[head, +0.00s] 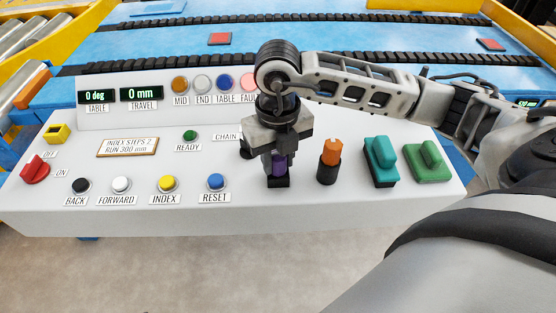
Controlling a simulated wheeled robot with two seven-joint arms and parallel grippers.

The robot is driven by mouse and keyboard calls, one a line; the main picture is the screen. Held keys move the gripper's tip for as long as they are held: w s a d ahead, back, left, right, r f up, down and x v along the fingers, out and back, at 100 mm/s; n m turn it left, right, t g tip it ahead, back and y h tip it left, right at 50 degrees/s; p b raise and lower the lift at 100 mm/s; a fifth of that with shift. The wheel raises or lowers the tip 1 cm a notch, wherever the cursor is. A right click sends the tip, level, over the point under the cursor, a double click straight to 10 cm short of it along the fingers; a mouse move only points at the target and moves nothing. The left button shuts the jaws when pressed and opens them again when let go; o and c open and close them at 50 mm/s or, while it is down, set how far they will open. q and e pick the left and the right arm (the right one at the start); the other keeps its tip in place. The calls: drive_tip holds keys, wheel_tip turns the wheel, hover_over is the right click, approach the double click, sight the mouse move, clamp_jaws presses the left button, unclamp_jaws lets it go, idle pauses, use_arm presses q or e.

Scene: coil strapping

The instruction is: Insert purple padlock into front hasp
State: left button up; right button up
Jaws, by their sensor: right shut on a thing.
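My right gripper (279,154) comes in from the right and points down over the white control console. A black block (278,182) sits directly below the purple object on the console. I cannot tell whether this block is the front hasp, or whether the padlock touches it or sits in it. My left gripper is not in view.
Right of the gripper stand an orange-topped black knob (329,160), a teal handle (381,160) and a green handle (428,162). A blue RESET button (215,181) and a green READY button (190,135) lie left. The CHAIN label is partly hidden by the gripper.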

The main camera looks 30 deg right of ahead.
sight(278, 155)
drive_tip(key=shift+r, duration=0.35)
wheel_tip(278, 155, up, 2)
drive_tip(key=shift+r, duration=0.2)
drive_tip(key=s+a+r, duration=0.9)
drive_tip(key=s, duration=0.2)
drive_tip(key=shift+r+p, duration=0.3)
drive_tip(key=shift+r, duration=0.05)
drive_tip(key=shift+w, duration=0.1)
drive_tip(key=o, duration=0.4)
drive_tip(key=shift+c, duration=0.2)
clamp_jaws()
